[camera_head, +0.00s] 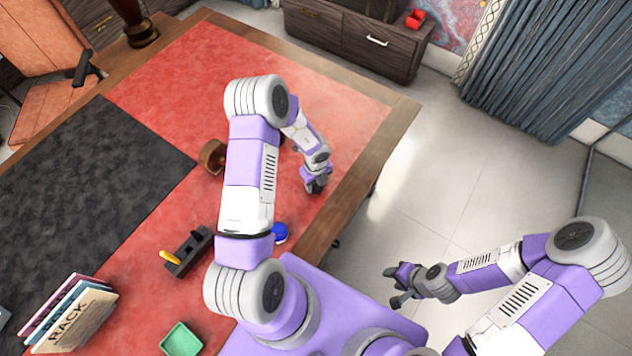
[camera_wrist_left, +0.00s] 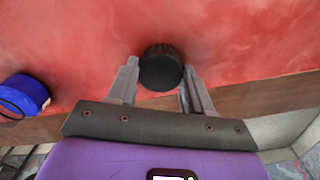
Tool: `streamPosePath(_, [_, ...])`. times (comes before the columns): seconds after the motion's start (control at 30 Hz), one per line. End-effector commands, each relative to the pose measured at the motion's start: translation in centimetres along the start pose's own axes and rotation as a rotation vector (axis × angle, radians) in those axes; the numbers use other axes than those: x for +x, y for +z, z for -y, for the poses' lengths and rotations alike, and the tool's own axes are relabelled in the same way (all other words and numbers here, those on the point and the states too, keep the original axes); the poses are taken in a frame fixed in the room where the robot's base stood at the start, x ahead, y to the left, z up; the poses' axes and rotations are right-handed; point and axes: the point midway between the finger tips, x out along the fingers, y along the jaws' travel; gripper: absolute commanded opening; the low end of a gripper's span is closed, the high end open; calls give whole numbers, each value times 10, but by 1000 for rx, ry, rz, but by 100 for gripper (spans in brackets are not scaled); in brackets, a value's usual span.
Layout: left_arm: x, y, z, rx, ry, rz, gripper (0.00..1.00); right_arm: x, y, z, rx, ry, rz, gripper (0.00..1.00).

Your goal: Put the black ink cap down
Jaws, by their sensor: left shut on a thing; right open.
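The black ink cap (camera_wrist_left: 161,68) is a round, dark, ribbed piece between the two grey fingers of my left gripper (camera_wrist_left: 158,84) in the left wrist view. My left gripper is shut on it, over the red leather close to the wooden desk edge. In the head view my left gripper (camera_head: 316,184) is at the right part of the desk; the cap cannot be told from the dark fingers there. I cannot tell whether the cap touches the leather. My right gripper (camera_head: 396,286) is open and empty, over the floor off the desk's right side.
A blue round object (camera_wrist_left: 24,95) lies left of the cap; it shows in the head view too (camera_head: 280,233). A brown wooden object (camera_head: 212,156), a dark holder (camera_head: 188,252), a green tray (camera_head: 181,340) and a book rack (camera_head: 78,318) stand on the desk. The far red leather (camera_head: 230,75) is clear.

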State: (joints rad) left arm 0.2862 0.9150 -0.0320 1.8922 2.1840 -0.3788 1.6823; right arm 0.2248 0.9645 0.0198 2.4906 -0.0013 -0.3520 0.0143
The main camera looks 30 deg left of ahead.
Motion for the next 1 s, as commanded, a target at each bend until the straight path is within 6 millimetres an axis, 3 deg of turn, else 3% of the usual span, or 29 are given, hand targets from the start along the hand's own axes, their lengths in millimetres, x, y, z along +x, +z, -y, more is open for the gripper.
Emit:
streamPosePath(0.17, [5, 0, 0, 0, 1, 0, 22, 3, 0, -1, 0, 0, 0, 43])
streamPosePath(0.2, [4, 0, 0, 0, 0, 0, 56, 2, 0, -1, 0, 0, 0, 43])
streamPosePath(0.33, [3, 0, 0, 0, 0, 0, 76, 2, 0, -1, 0, 0, 0, 43])
streamPosePath(0.73, [-7, 0, 0, -2, -2, 0, 76, -2, 0, 1, 0, 0, 0, 43])
streamPosePath(1.0, [-62, 1, 0, -2, -3, 2, 76, -11, 0, 4, 0, 0, 0, 43])
